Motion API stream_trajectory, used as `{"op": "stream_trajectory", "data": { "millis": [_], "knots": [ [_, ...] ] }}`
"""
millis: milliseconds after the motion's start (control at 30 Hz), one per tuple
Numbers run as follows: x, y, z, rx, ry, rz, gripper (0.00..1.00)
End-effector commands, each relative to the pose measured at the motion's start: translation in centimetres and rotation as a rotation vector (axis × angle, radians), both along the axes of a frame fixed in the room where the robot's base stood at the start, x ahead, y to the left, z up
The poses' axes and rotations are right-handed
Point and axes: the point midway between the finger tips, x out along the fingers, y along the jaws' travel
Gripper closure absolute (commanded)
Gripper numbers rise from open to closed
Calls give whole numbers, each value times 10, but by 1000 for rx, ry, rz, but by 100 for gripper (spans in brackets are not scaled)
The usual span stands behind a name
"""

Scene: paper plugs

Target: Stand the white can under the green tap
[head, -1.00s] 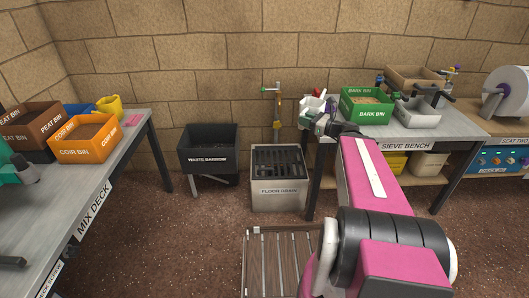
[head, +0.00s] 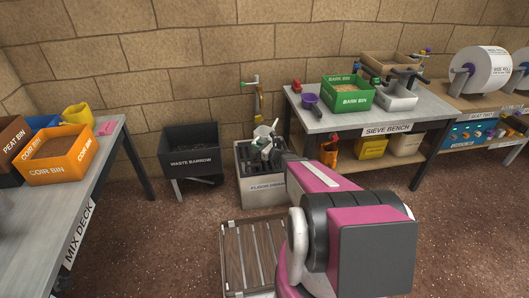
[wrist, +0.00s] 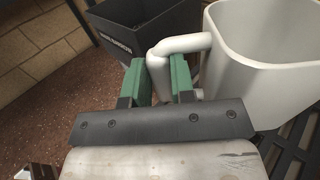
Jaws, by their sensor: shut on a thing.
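The white can (head: 263,131) is over the grate of the floor drain (head: 262,191), in front of the tap (head: 258,98) with the green handle (head: 243,84). In the wrist view the can (wrist: 262,60) is large at the right, open at the top, its loop handle (wrist: 178,45) towards me. My gripper (wrist: 158,78) has its green fingers shut on that handle. In the head view my gripper (head: 267,144) is at the can's near side and partly hides it. I cannot tell whether the can touches the grate.
The waste barrow (head: 191,160) stands left of the drain. The sieve bench (head: 390,128) is to the right, with a purple cup (head: 310,101) and the green bark bin (head: 348,99) on it. A slatted pallet (head: 250,255) lies in front. The mix deck (head: 88,195) is at the left.

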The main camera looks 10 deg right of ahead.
Motion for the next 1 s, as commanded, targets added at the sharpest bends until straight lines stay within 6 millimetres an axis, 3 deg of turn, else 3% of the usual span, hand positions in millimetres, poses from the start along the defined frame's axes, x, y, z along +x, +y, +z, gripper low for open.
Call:
{"op": "stream_trajectory", "data": {
  "millis": [233, 700, 1000],
  "knots": [
    [23, -1, -18, -1, 0, -2, 100],
    [111, -7, -70, -1, 0, -2, 100],
    [118, -7, -91, -2, 1, -1, 100]
  ]
}}
